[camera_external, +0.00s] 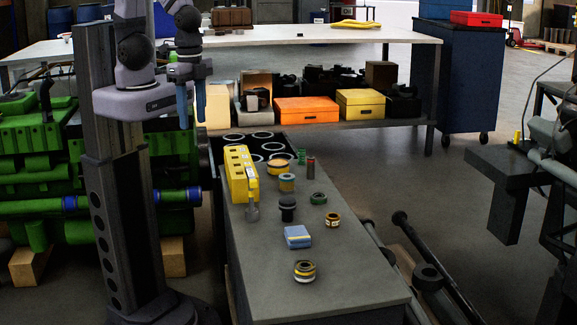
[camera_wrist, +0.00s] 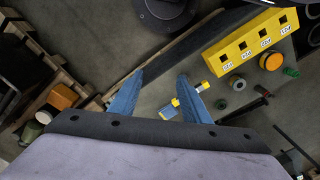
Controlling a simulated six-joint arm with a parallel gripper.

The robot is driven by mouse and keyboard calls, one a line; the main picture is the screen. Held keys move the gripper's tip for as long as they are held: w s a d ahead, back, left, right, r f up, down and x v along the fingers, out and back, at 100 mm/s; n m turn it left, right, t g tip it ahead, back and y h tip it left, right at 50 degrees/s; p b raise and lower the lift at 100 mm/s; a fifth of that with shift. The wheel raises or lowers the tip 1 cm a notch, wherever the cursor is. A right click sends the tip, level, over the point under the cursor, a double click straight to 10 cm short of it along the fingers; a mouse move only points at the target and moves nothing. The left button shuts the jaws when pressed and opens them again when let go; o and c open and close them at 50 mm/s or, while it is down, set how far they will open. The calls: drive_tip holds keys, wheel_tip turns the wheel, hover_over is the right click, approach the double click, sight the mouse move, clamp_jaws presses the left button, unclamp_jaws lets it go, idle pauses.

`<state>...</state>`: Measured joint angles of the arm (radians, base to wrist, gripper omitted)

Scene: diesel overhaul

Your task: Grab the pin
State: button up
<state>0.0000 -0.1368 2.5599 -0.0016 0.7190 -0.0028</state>
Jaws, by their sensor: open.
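My gripper (camera_external: 188,98) hangs at the left of the external view, high and clear of the grey bench. In the wrist view its blue fingers (camera_wrist: 160,82) stand apart with nothing held between them. Two slim upright parts on the bench could be the pin: a dark cylinder with a reddish top (camera_external: 311,166) at the back right, and a grey stemmed piece (camera_external: 252,211) in front of the yellow block. I cannot tell which is the pin. In the wrist view a dark slim piece (camera_wrist: 263,92) lies right of the fingers; its identity is unclear.
The yellow block (camera_external: 240,172) with square holes stands on the bench (camera_external: 315,285). Around it are a black fitting (camera_external: 288,208), a green ring (camera_external: 318,198), a blue-yellow box (camera_external: 297,237) and banded rolls (camera_external: 304,271). A green engine (camera_external: 35,150) is left.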

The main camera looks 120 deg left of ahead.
wheel_tip(320, 180, up, 5)
drive_tip(key=w+a+n+t+h+b, duration=0.1)
drive_tip(key=w+a+n+h+b, duration=0.1)
drive_tip(key=w+a+n+b, duration=0.35)
drive_tip(key=w+a+n+t+h+b, duration=0.15)
drive_tip(key=w+n+b, duration=0.25)
drive_tip(key=w+n, duration=0.4)
drive_tip(key=w+a+n+t+h+b, duration=0.15)
drive_tip(key=w+a+n+b, duration=0.25)
drive_tip(key=a, duration=0.4)
drive_tip(key=w+a+n+t+b, duration=0.2)
drive_tip(key=w+a+n+b, duration=0.15)
drive_tip(key=a, duration=0.35)
drive_tip(key=n+t+y+b, duration=0.1)
drive_tip(key=n+t+b, duration=0.5)
drive_tip(key=n+b, duration=0.4)
hover_over(308, 157)
drive_tip(key=w+d, duration=0.1)
drive_tip(key=w, duration=0.1)
drive_tip(key=s+a+n+t+y+b, duration=0.1)
drive_tip(key=s+a+n+b, duration=0.15)
drive_tip(key=s, duration=0.55)
drive_tip(key=f, duration=2.8)
drive_tip(key=shift+w+a+f, duration=0.15)
drive_tip(key=shift+a+f, duration=0.2)
drive_tip(key=shift+a, duration=0.05)
drive_tip(key=shift+b+x, duration=0.55)
drive_tip(key=shift+x, duration=3.15)
drive_tip(key=shift+d, duration=0.1)
